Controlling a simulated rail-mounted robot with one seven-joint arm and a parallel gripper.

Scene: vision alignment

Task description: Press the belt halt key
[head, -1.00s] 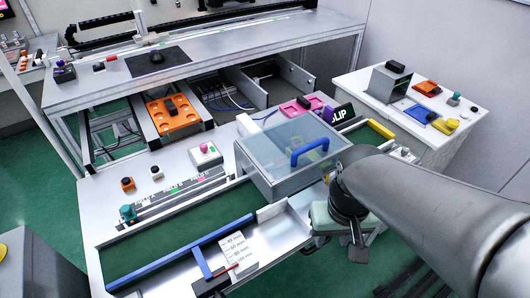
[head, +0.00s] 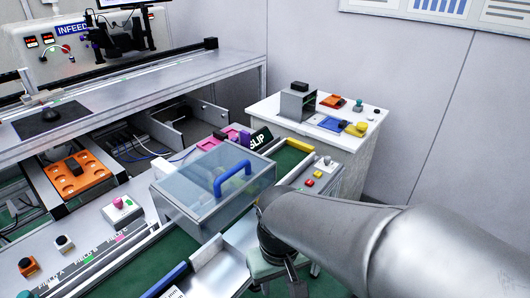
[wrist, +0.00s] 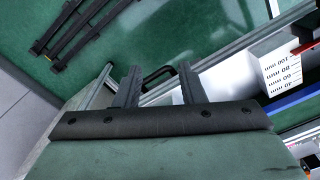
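No key in view carries a readable "belt halt" label. In the head view, a small key panel (head: 319,177) with red, yellow and pale keys sits at the bench's right end, beside the green belt. A white box with a pinkish-red button (head: 118,204) stands left of the clear-lidded box. An orange-based button (head: 27,265) and a black-topped button (head: 63,243) are at lower left. My gripper (wrist: 158,84) is open and empty in the wrist view, its two dark fingers apart. In the head view, it hangs by the bench's front edge, partly hidden by my arm.
The clear-lidded box (head: 190,190) with a blue handle (head: 232,178) stands left of my arm. A yellow bar (head: 299,145) crosses the belt near the key panel. A white side table (head: 350,108) stands behind. A black handle (wrist: 160,73) shows beyond the fingers.

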